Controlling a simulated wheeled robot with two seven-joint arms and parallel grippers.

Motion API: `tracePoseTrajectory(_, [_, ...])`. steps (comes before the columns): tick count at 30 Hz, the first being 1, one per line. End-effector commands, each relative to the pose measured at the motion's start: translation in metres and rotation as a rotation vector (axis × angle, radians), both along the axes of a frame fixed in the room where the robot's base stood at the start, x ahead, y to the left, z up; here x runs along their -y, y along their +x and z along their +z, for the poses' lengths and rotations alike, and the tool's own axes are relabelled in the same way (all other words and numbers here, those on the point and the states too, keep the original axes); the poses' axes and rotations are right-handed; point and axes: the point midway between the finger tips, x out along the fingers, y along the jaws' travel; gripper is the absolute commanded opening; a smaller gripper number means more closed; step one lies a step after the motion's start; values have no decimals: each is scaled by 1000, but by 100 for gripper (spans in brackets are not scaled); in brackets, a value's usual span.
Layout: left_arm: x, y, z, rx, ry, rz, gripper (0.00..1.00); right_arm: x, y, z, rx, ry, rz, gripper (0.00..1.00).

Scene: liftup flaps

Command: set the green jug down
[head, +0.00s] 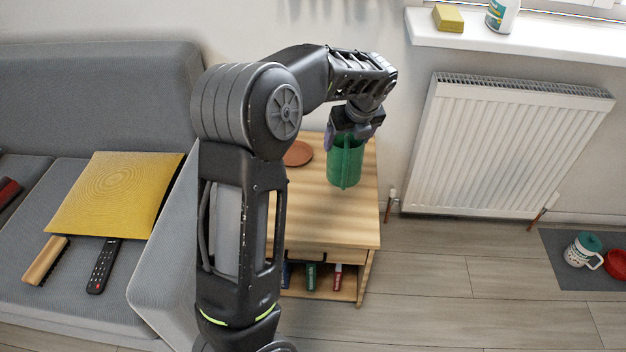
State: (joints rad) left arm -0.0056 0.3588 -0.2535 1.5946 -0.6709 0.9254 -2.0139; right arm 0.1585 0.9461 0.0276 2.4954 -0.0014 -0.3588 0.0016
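The green jug (346,168) is upright over the right part of the wooden side table (320,230). My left gripper (350,132) points down at the jug's top, with its fingers at either side of the upper part, and looks shut on it. I cannot tell whether the jug's base touches the tabletop or hangs a little above it. My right gripper is not in view.
A round brown coaster (298,153) lies on the table left of the jug, partly behind my arm. The table's front is clear. The sofa (163,268) is on the left, the radiator (505,150) on the right. A shelf below holds several small items.

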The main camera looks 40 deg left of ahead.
Motion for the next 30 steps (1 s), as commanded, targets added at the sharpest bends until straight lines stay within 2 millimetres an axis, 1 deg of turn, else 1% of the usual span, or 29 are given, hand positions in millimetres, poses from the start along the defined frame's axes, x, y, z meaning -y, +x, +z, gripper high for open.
tracePoseTrajectory(2, [0,1,-1,2,1,1,6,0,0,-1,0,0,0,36])
tracePoseTrajectory(4, [0,0,-7,1,1,1,6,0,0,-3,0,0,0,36])
tracePoseTrajectory(9, [0,0,-34,0,1,0,6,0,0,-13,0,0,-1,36])
tracePoseTrajectory(12, [0,1,-46,1,1,0,6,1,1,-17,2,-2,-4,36])
tracePoseTrajectory(15, [0,1,-50,2,1,1,6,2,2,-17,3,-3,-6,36])
tracePoseTrajectory(23, [0,1,-50,2,1,1,6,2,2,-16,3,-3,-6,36])
tracePoseTrajectory(26, [0,0,-57,0,1,1,6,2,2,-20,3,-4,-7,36])
tracePoseTrajectory(30, [0,0,-79,-2,1,1,6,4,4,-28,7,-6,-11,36])
